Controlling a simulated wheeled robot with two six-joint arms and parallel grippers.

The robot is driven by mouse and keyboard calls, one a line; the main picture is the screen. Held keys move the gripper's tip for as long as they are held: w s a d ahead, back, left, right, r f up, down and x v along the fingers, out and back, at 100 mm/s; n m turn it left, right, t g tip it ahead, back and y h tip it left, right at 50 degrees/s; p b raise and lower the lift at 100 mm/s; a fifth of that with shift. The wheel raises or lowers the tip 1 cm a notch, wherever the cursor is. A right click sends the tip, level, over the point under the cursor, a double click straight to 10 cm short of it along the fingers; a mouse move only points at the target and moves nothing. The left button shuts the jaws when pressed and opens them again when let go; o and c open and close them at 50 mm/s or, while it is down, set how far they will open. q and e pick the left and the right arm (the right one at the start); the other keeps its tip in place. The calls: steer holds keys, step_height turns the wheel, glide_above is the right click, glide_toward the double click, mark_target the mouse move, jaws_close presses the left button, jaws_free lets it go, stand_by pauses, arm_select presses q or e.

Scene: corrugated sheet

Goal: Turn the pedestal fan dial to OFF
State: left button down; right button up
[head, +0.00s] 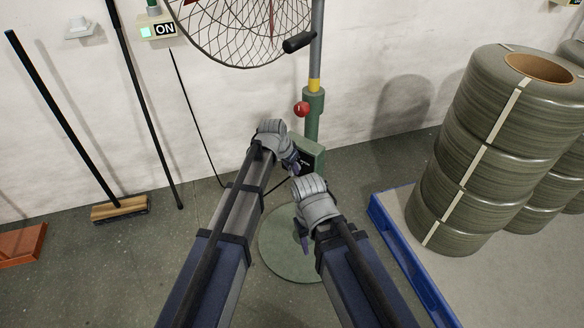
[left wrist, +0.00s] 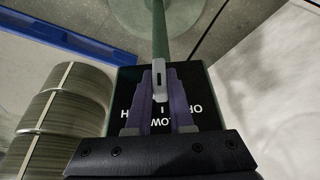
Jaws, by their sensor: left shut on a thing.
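The pedestal fan's green control box (head: 314,158) sits low on its pole, partly hidden by my left gripper (head: 298,163). In the left wrist view, the box's black dial panel (left wrist: 128,90) carries white lettering, upside down and partly covered; LOW and parts of other labels show. My left gripper (left wrist: 160,88) is shut on the grey dial knob (left wrist: 159,72), its purple fingers on either side. The knob lies upright in that picture; its exact setting is hard to read. My right gripper (head: 302,238) hangs over the fan's base, apart from the box; its jaw opening is unclear.
The fan's round green base (head: 285,255) lies under my arms, and its wire cage (head: 235,30) is above. A red knob (head: 301,109) juts from the pole. A blue pallet (head: 405,250) with strapped coils (head: 480,150) stands right. A broom (head: 118,209) leans left. An ON sign (head: 165,30) is on the wall.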

arm_select(q)
steer(key=shift+w+a+f+g+h+b, duration=0.15)
steer(key=shift+g+h+b, duration=0.15)
steer(key=shift+g+h, duration=0.35)
steer(key=shift+w+a+f+n+g+h+b, duration=0.15)
steer(key=shift+n+g+h+b, duration=0.4)
steer(key=shift+h+b, duration=0.3)
steer(key=g+h+b, duration=0.1)
steer(key=h+b, duration=0.2)
steer(key=shift+a+f+n+g, duration=0.15)
steer(key=shift+n+g, duration=0.1)
steer(key=shift+g, duration=0.15)
steer(key=shift+g+h+b, duration=0.3)
steer(key=shift+h+b, duration=0.2)
steer(key=shift+b, duration=0.1)
steer(key=shift+r, duration=0.2)
steer(key=c, duration=0.8)
jaws_free()
